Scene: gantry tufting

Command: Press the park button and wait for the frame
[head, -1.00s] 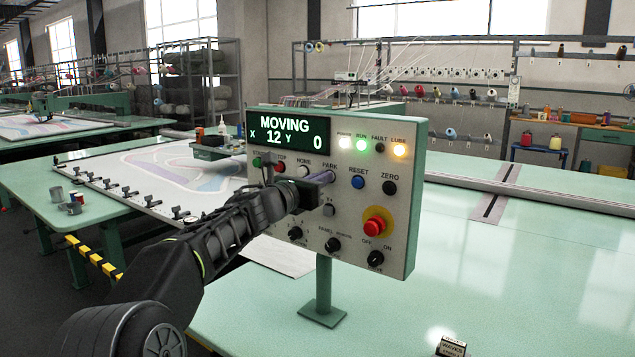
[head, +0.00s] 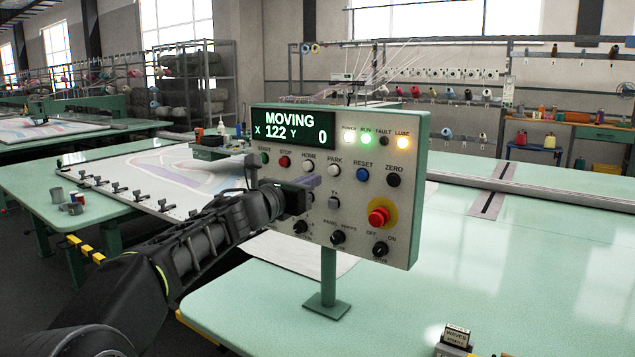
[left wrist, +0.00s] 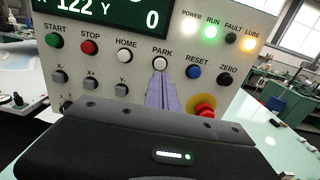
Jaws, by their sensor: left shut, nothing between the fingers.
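The control panel (head: 413,215) stands on a post on the green table. Its display (head: 290,128) reads MOVING, X 122, Y 0. The white PARK button (head: 334,170) is uncovered; in the left wrist view the PARK button (left wrist: 160,64) sits just beyond my fingertips. My left gripper (head: 312,182) is shut and empty, its pale purple fingers below and left of PARK in the head view. The fingers also show in the left wrist view (left wrist: 161,88). They look apart from the button. I cannot tell which part in view is the frame. My right gripper is not in view.
The POWER, RUN (head: 366,142) and LUBE lamps are lit; FAULT is dark. A red emergency stop (head: 379,216) and several other buttons and knobs are near. A patterned cloth (head: 170,168) with clamps lies behind left. The table at right (head: 520,260) is mostly clear.

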